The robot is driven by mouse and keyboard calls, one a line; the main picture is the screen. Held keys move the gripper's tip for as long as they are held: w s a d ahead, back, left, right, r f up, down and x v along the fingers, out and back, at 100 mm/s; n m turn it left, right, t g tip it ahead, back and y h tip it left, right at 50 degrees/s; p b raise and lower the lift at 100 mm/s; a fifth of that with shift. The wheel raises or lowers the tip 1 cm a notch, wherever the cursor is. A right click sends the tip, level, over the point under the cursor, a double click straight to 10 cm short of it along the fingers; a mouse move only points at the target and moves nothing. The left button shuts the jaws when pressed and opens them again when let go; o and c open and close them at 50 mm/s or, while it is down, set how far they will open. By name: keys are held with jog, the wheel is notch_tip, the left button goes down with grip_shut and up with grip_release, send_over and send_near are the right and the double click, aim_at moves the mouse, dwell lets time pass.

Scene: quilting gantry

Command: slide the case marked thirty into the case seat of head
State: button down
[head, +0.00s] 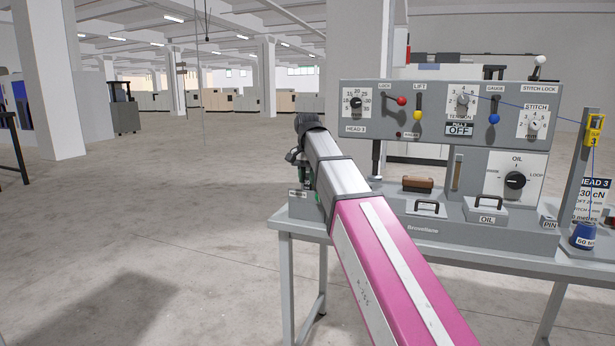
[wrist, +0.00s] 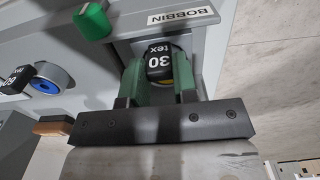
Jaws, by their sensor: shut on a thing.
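In the wrist view, my gripper (wrist: 159,74) has its two green fingers closed on the sides of a black case marked 30 tex (wrist: 158,63), with a little yellow showing beside it. The case is right at the grey part labelled BOBBIN (wrist: 181,17). I cannot tell whether it is inside the seat or just in front of it; the seat itself is hidden behind the case and fingers. In the head view, my gripper is mostly hidden behind my arm, at the left end of the grey machine head (head: 440,120).
A black-marked piece (wrist: 18,80) and a blue-ringed round part (wrist: 45,86) lie left. Open floor lies left.

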jog(key=shift+f, duration=0.55)
jog(key=c, duration=0.8)
grip_release()
